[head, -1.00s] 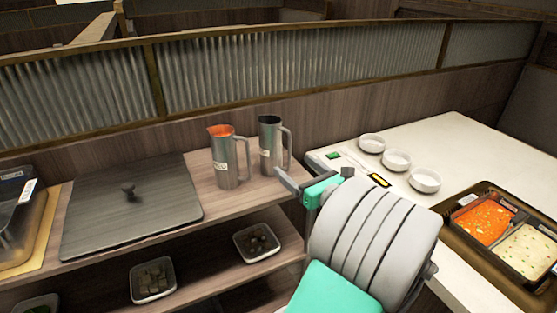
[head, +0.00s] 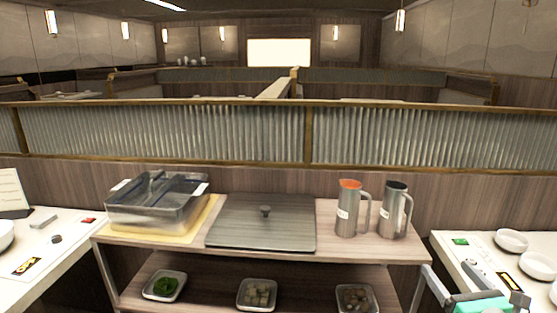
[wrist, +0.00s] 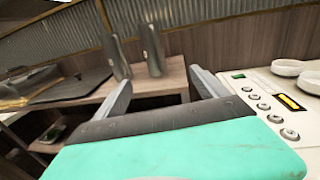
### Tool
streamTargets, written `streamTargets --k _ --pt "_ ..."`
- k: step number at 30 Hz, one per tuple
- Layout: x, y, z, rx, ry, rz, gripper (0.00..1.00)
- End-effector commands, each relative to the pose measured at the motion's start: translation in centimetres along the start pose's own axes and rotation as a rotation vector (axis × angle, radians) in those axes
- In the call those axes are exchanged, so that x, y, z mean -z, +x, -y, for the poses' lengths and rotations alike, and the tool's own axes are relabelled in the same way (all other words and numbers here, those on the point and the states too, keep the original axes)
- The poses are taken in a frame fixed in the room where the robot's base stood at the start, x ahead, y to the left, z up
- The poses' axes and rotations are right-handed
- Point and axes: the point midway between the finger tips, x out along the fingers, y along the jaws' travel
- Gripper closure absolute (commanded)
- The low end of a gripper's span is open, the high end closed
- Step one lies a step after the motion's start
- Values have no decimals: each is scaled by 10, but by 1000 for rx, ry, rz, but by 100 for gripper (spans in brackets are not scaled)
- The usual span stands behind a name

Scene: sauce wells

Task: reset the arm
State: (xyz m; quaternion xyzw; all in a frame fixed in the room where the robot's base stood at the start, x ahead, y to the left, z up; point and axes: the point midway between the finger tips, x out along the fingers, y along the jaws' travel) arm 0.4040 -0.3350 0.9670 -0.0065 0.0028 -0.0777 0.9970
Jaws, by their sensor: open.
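My gripper (wrist: 162,92) is open and empty in the wrist view, its two grey fingers spread apart in front of a teal body. In the head view my gripper (head: 478,294) shows at the lower right, partly cut off by the bottom edge, in front of the right-hand white table. Nothing is seen between the fingers. Two metal pitchers, one with an orange-red top (head: 348,212) and one with a dark top (head: 393,212), stand upright on the shelf to its upper left. They also appear beyond the fingers in the wrist view (wrist: 152,52).
A wooden shelf unit (head: 330,246) holds a grey lidded board (head: 262,235) and a clear container (head: 158,207). Small food trays (head: 257,294) sit below. The right white table (head: 450,243) carries white bowls (head: 511,241). A corrugated partition (head: 200,133) stands behind.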

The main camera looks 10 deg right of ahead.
Motion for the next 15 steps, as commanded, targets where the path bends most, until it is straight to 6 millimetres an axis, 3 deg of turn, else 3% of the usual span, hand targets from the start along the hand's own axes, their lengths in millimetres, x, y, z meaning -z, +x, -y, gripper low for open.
streamTargets --k 11,15 --pt "12 34 -69 -186 -342 -152 17" --pt "20 46 -114 -328 -586 -228 17"
